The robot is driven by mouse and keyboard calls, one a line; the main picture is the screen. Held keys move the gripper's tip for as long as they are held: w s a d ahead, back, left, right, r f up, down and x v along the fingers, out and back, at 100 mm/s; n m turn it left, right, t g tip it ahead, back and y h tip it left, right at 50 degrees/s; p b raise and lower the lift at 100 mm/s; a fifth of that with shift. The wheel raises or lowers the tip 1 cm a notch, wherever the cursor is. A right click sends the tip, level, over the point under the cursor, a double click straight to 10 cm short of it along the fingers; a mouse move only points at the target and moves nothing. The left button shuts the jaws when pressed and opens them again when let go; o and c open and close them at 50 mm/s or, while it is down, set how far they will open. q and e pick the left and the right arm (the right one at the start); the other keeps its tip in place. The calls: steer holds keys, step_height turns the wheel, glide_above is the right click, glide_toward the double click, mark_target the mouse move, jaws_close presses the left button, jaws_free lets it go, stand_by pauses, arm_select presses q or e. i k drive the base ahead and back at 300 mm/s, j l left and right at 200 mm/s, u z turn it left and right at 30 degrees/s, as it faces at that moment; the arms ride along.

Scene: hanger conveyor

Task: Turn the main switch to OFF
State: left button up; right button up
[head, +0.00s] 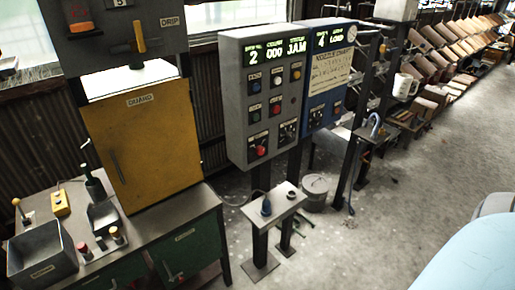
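A grey control panel (236,97) stands on dark posts in the middle of the head view. Below are several coloured buttons, a red knob (261,150) at the lower left and a dark rotary switch (288,131) on a plate at the lower right. The small labels are unreadable, so I cannot tell which control is the main switch or its position. Neither of my grippers is in view.
A blue panel (313,110) reading "4 LOAD" adjoins on the right. A yellow guard (148,140) and bench (160,233) stand left. A small shelf (274,208) sits low before the panel, a bucket (314,193) behind. The floor (400,215) at right is open.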

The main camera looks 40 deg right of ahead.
mark_target(260, 150)
steer(key=z, duration=1.25)
